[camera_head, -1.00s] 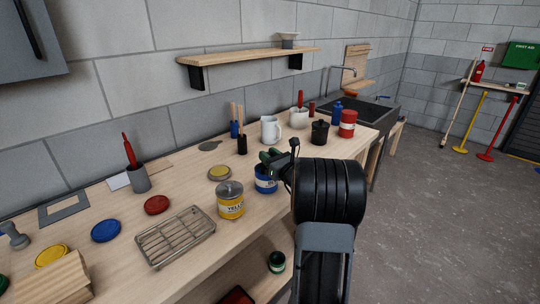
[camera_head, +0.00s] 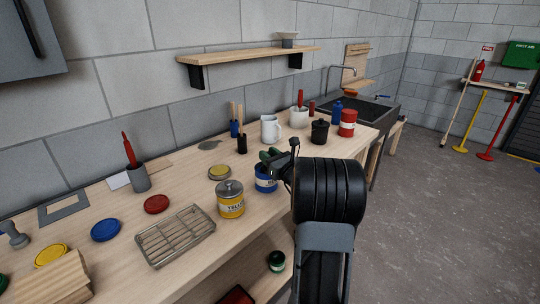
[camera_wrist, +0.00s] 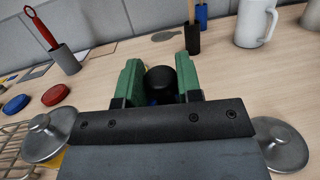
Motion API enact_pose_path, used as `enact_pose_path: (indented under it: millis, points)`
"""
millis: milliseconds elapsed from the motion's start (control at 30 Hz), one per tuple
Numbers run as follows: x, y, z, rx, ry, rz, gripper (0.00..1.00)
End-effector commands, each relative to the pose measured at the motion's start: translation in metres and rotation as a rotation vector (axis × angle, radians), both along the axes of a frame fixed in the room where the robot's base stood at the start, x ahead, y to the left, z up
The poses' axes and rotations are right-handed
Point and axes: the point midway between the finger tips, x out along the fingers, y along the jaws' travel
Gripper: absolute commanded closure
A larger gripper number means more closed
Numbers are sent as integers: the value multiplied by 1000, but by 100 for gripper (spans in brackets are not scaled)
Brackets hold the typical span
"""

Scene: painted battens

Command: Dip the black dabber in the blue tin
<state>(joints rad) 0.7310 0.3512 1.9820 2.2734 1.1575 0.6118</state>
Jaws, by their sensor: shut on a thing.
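The blue tin (camera_head: 265,184) stands on the bench beside the yellow tin, below my gripper (camera_head: 271,158). In the wrist view, my gripper's green fingers (camera_wrist: 161,75) are shut on the black dabber (camera_wrist: 160,80), whose round dark top shows between them. A sliver of blue shows just beneath the dabber in that view. The dabber's lower end is hidden, so I cannot tell whether it is inside the tin or touching the paint.
The yellow tin (camera_head: 230,203) with a grey lid is close on the left, with a wire rack (camera_head: 175,237) beyond it. A black cup (camera_head: 242,145) with brushes and a white mug (camera_head: 270,130) stand behind. Another grey-lidded thing (camera_wrist: 283,145) is close at right in the wrist view.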

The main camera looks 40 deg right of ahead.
Motion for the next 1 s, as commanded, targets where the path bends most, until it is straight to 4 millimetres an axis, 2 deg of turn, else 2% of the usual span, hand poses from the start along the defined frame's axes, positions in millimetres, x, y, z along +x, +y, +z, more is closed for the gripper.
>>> enact_pose_path:
  millis: [467,1000]
  points:
    - [0,0,5,-1,-1,0,90]
    - [0,0,45,-1,0,0,90]
